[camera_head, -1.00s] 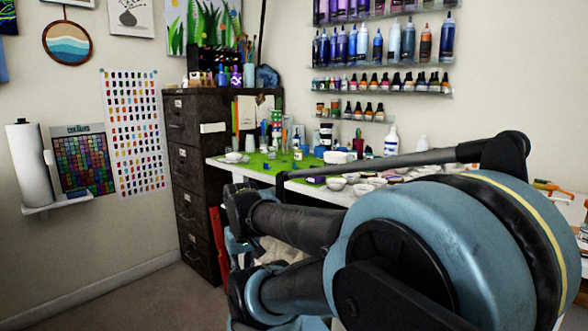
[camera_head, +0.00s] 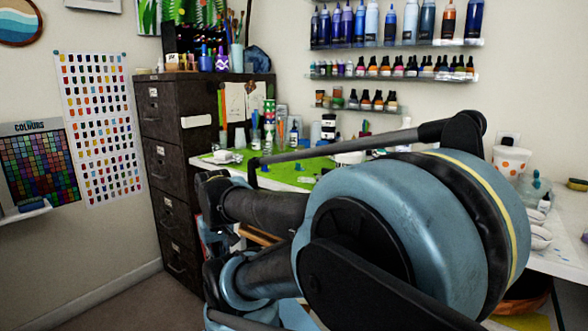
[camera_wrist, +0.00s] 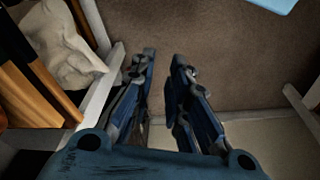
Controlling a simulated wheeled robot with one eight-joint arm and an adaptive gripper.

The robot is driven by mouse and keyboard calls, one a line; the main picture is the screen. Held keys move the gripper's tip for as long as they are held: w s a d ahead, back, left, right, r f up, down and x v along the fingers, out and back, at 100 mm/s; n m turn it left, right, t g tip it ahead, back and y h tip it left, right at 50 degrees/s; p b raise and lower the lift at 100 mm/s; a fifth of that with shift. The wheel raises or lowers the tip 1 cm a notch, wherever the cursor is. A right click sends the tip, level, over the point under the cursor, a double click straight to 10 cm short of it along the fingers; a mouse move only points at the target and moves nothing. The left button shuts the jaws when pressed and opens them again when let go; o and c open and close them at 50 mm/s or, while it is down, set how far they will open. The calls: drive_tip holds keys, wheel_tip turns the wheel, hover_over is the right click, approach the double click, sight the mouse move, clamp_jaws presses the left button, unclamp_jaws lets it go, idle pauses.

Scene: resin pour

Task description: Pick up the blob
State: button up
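I cannot pick out for certain which thing is the blob. A dark blue, glossy, rounded lump (camera_head: 257,60) stands on top of the filing cabinet in the head view, beside a jar of brushes. In the wrist view my gripper (camera_wrist: 164,57) points down over brown carpet, its two blue fingers apart with nothing between them. A pale crumpled thing (camera_wrist: 62,45), like a cloth or bag, lies left of the fingers, apart from them. In the head view my arm hides the gripper and part of the worktable.
A dark filing cabinet (camera_head: 178,120) stands left of the worktable with its green mat (camera_head: 222,168). Bottles fill the wall shelves (camera_head: 395,44). A spotted cup (camera_head: 510,162) stands at right. Wooden boards (camera_wrist: 35,85) and a white bar (camera_wrist: 102,88) are left of my gripper.

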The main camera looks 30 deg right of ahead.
drive_tip(key=shift+w, duration=0.1)
drive_tip(key=w+d+r+y, duration=0.1)
drive_tip(key=w+d+r, duration=0.65)
drive_tip(key=r, duration=0.35)
drive_tip(key=w+d+r, duration=0.7)
drive_tip(key=d+r, duration=0.1)
drive_tip(key=r, duration=0.3)
drive_tip(key=w+d+r+t, duration=0.1)
drive_tip(key=d+r, duration=0.3)
drive_tip(key=d, duration=0.5)
drive_tip(key=d+r+n, duration=0.1)
drive_tip(key=d+r, duration=0.2)
drive_tip(key=d, duration=0.6)
drive_tip(key=w+d+r+t, duration=0.1)
drive_tip(key=d+r, duration=0.3)
drive_tip(key=d, duration=0.6)
drive_tip(key=shift+y, duration=0.4)
drive_tip(key=x, duration=1.6)
drive_tip(key=shift+a+f, duration=0.25)
drive_tip(key=shift+f, duration=0.15)
